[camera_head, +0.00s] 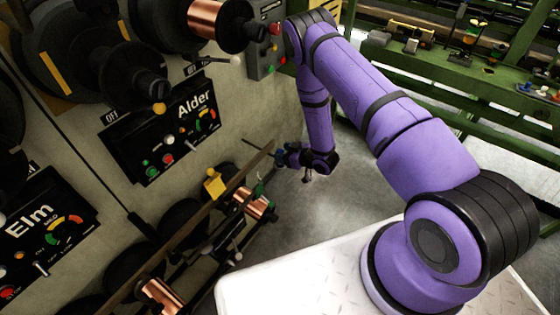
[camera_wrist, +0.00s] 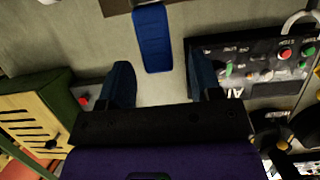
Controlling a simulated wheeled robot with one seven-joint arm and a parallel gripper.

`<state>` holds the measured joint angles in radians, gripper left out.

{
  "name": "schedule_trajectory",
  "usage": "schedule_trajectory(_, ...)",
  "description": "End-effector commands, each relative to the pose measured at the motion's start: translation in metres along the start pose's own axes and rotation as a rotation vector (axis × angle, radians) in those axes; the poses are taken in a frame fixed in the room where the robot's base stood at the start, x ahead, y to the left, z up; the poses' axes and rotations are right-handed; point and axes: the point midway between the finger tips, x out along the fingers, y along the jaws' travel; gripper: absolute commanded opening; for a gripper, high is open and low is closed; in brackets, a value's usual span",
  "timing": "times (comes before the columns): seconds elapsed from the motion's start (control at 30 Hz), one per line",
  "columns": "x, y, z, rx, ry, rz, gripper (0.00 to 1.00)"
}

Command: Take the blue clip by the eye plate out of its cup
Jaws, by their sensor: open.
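In the wrist view, a flat blue piece (camera_wrist: 152,38), which looks like the blue clip, stands out from a dark edge at the top of the picture. My gripper (camera_wrist: 160,80) is open and empty, with its two dark blue fingers apart. The blue piece lies beyond the fingertips, in line with the gap between them, and I see no contact. In the head view my gripper (camera_head: 281,157) is small, near the machine wall, at the end of the purple arm. I cannot make out the clip, its cup or the eye plate there.
The Alder panel (camera_head: 165,130) and Elm panel (camera_head: 45,235) are on the wall at the left. Copper spools (camera_head: 255,203) sit on a rail below. A green rack (camera_head: 430,60) stands at the back right. Bare floor (camera_head: 300,215) lies below my gripper.

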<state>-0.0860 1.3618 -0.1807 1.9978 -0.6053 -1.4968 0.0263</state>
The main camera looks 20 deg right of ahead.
Motion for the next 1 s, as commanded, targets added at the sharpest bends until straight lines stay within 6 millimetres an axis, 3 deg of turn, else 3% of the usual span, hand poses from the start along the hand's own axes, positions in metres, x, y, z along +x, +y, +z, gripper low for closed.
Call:
schedule_trajectory(0.2,0.020,0.000,0.000,-0.001,0.000,0.000,0.58)
schedule_trajectory(0.43,0.021,0.000,0.000,0.001,0.000,0.001,0.58)
schedule_trajectory(0.7,0.021,0.000,0.000,0.001,0.000,0.001,0.00)
schedule_trajectory(1.0,0.020,0.000,-0.001,0.000,0.001,0.001,0.00)
